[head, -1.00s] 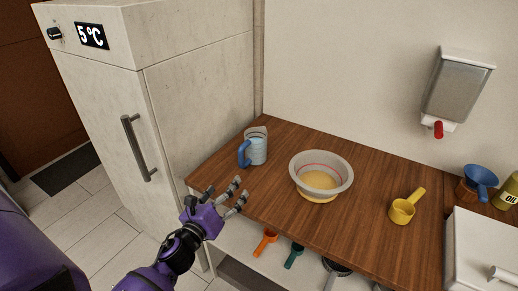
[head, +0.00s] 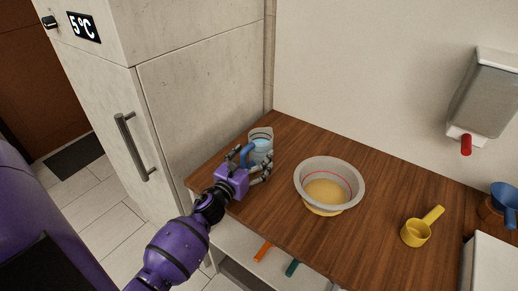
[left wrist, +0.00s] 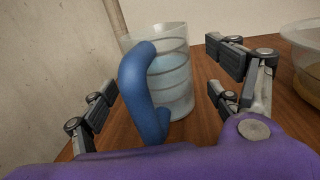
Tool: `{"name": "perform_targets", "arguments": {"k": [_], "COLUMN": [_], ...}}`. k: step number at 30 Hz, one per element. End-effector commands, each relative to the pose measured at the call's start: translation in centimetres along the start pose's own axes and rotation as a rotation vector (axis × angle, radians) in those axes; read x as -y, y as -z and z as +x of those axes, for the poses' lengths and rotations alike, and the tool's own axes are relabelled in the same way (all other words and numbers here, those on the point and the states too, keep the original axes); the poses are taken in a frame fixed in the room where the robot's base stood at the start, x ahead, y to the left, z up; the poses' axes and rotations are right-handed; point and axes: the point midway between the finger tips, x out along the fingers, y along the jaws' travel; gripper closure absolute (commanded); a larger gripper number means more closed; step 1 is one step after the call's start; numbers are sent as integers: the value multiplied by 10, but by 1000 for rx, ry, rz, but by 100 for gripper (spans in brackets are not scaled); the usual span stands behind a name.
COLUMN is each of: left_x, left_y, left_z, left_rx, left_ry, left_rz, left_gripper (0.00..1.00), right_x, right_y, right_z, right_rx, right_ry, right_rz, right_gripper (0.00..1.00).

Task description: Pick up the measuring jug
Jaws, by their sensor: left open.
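The measuring jug (head: 262,134) is clear with a blue handle and stands upright at the back left of the wooden counter. In the left wrist view the jug (left wrist: 173,78) is straight ahead, its blue handle (left wrist: 145,92) turned toward my palm. My left gripper (head: 256,165) is open right at the jug, its fingers spread to either side of the handle. In the left wrist view the open gripper (left wrist: 165,100) has the handle between its fingers, with no clear grip on it. In the head view the gripper partly hides the jug's lower part. My right gripper is not in view.
A grey-rimmed bowl (head: 354,187) with yellowish contents stands right of the jug. A yellow measuring cup (head: 416,233) lies farther right. The tall fridge (head: 200,90) borders the counter's left. Bare counter (head: 385,206) lies between bowl and yellow cup.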

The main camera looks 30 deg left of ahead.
Motion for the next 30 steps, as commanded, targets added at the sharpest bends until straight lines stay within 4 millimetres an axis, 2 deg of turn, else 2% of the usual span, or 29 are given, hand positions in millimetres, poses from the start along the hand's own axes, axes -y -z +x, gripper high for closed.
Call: {"name": "perform_targets", "arguments": {"k": [3,11,27,30], "left_x": [0,0,-1,0], "left_y": [0,1,1,-1], "left_z": [12,14,14,14], "left_rx": [0,-2,-2,2], "left_ry": [-1,-1,-1,0], "left_rz": [-2,-1,-1,-1], "left_gripper": [17,17,88,90], "right_x": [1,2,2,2], "right_y": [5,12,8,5], "right_z": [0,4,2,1], "right_rx": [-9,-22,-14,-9], "right_ry": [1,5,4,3], "right_rz": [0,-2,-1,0], "right_gripper": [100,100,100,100]}}
